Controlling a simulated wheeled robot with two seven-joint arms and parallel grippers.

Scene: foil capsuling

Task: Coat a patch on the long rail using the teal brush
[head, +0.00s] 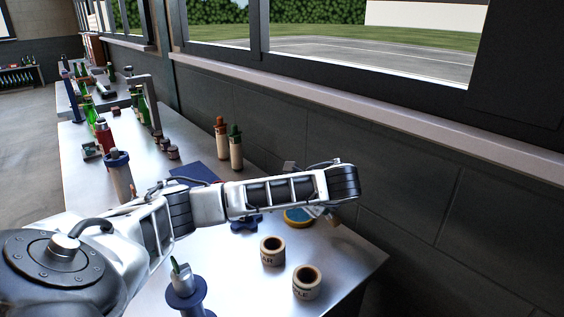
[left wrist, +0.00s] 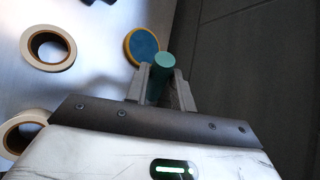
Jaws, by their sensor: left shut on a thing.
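My left arm reaches across the table in the head view, and its gripper (head: 322,211) is low near the table's right edge. In the left wrist view the gripper (left wrist: 160,88) is shut on the teal brush (left wrist: 163,61). Only the round teal end of its handle shows; the bristles are hidden. A round yellow-rimmed blue pad or tin (left wrist: 143,46) lies just beyond the fingers; it also shows in the head view (head: 296,217). A long pale rail-like ledge (head: 350,93) runs along the wall under the windows, well above the gripper. My right gripper is out of view.
Two labelled rolls, one (head: 272,251) and another (head: 306,283), stand on the near table. A blue stand (head: 186,297) is at the front. The dark wall (head: 420,190) is close on the right.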

